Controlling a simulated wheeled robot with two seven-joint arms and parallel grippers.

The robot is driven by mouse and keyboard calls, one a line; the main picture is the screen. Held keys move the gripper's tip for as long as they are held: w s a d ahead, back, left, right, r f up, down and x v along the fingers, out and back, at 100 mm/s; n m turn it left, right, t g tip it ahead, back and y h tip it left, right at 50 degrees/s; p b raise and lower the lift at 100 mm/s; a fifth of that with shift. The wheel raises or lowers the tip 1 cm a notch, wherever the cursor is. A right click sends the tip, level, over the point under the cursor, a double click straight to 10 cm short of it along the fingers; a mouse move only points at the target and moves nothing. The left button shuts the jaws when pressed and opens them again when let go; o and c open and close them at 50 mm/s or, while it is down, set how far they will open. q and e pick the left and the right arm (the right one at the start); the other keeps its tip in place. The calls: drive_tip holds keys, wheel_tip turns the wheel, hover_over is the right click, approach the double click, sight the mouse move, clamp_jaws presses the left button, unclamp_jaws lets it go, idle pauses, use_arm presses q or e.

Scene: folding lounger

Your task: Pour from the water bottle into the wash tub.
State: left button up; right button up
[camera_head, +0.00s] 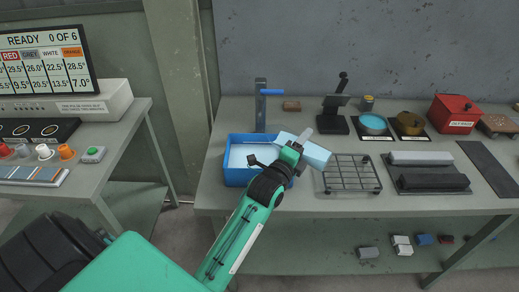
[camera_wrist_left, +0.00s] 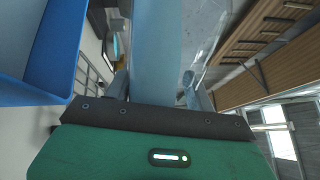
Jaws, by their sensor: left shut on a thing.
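The wash tub (camera_head: 232,177) is a blue open box with a pale inside, near the bench's front left. My left gripper (camera_head: 293,150) is shut on the pale blue water bottle (camera_head: 316,155), over the tub's right side. The bottle looks tipped well over, one end toward the tub and the other out to the right. In the left wrist view the bottle (camera_wrist_left: 155,50) stands between the fingers, and the tub (camera_wrist_left: 55,55) shows at the left. The bottle's mouth is not clear, and I cannot make out any stream. My right gripper is not in view.
A wire rack (camera_head: 350,176) sits right of the tub. A grey post with a blue lever (camera_head: 261,105) stands behind it. Dishes, a red box (camera_head: 453,114) and dark bars lie farther right. A side table with a display (camera_head: 45,62) is at the left.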

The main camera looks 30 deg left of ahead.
use_arm(q)
drive_tip(key=shift+r+n, duration=0.1)
drive_tip(key=shift+n, duration=0.2)
idle(0.8)
drive_tip(key=shift+r+n+p, duration=0.1)
drive_tip(key=shift+n+p, duration=0.3)
drive_tip(key=shift+p, duration=0.05)
idle(0.4)
drive_tip(key=shift+n, duration=0.3)
idle(0.7)
drive_tip(key=shift+n+p, duration=0.3)
drive_tip(key=shift+p, duration=0.1)
idle(0.6)
drive_tip(key=shift+a+r+n+p, duration=0.15)
drive_tip(key=shift+n+p, duration=0.15)
drive_tip(key=shift+n, duration=0.1)
idle(1.1)
idle(0.5)
drive_tip(key=shift+a+f+n+y, duration=0.1)
drive_tip(key=shift+f+n+y, duration=0.1)
drive_tip(key=shift+n+y, duration=0.15)
idle(0.5)
